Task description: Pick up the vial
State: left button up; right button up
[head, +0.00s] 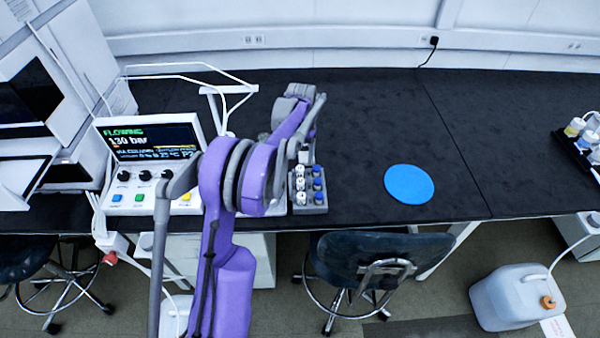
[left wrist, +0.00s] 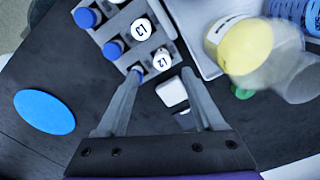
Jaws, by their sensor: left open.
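Several small vials with blue caps (left wrist: 112,48) and white caps marked L2 (left wrist: 162,58) and L3 (left wrist: 141,29) stand in a grey rack (head: 312,209). In the head view, blue caps (head: 317,184) and white caps (head: 300,184) show beside my purple left arm. My left gripper (left wrist: 161,76) is open and empty in the left wrist view. Its fingertips appear near the rack's end, one by a blue cap, with the L2 cap between them in the picture. I cannot tell how high it is above the caps. My right gripper is not in view.
A yellow-capped bottle (left wrist: 243,46) and a clear glass vessel (left wrist: 298,80) are right of the rack. A blue disc (head: 409,184) lies on the black bench. A pump with a screen (head: 152,141) stands at left. The bench between disc and far right rack is clear.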

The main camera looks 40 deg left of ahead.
aim_at(300, 168)
pick_arm(q)
jog(key=f, duration=0.7)
jog(key=shift+a, duration=0.2)
jog(key=shift+s+r, duration=0.1)
grip_shut()
